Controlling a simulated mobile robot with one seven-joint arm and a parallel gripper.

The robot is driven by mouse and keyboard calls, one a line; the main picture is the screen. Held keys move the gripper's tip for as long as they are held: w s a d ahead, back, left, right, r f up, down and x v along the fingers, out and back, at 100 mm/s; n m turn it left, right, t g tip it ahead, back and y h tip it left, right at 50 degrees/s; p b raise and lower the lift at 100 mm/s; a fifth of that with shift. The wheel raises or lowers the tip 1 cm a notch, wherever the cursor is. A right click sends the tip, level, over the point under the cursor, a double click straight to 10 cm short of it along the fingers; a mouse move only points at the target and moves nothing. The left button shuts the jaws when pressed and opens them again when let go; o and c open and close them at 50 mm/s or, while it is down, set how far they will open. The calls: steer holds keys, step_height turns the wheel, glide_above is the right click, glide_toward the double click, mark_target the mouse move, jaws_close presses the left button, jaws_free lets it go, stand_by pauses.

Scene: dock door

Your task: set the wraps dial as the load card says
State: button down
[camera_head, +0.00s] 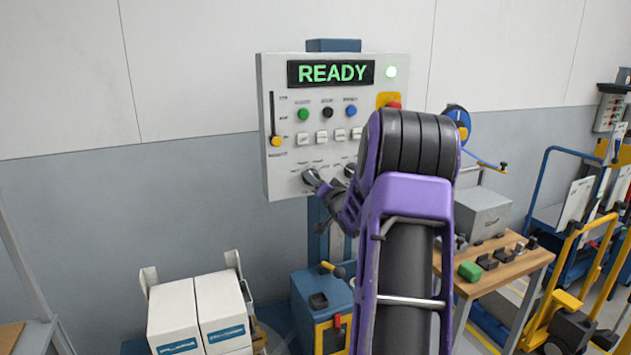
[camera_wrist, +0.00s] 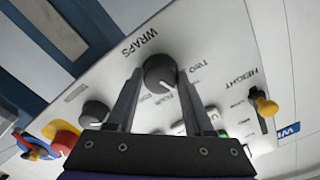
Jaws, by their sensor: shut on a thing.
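The wraps dial (camera_wrist: 160,72) is a round dark knob on the light control panel (camera_head: 283,85), under the printed word WRAPS in the wrist view. My gripper (camera_wrist: 158,84) has one finger on each side of it and is shut on it. A pale pointer mark shows on the knob, toward the small labels, which seem to read TWO and FOUR; the exact setting is unclear. In the head view my gripper (camera_head: 318,181) is at the panel's lower left, and my arm hides part of the panel. I see no readable load card.
Another dark knob (camera_wrist: 95,112), a red stop button (camera_wrist: 62,140) and the yellow-tipped height slider (camera_wrist: 265,106) are nearby. White boxes (camera_head: 175,315) stand below left; a wooden table (camera_head: 510,268) stands right.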

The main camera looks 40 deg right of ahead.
steer(key=shift+c, duration=1.4)
jaws_free()
steer(key=shift+s, duration=0.15)
steer(key=v, duration=1.7)
steer(key=shift+a+b, duration=0.15)
steer(key=shift+b, duration=0.3)
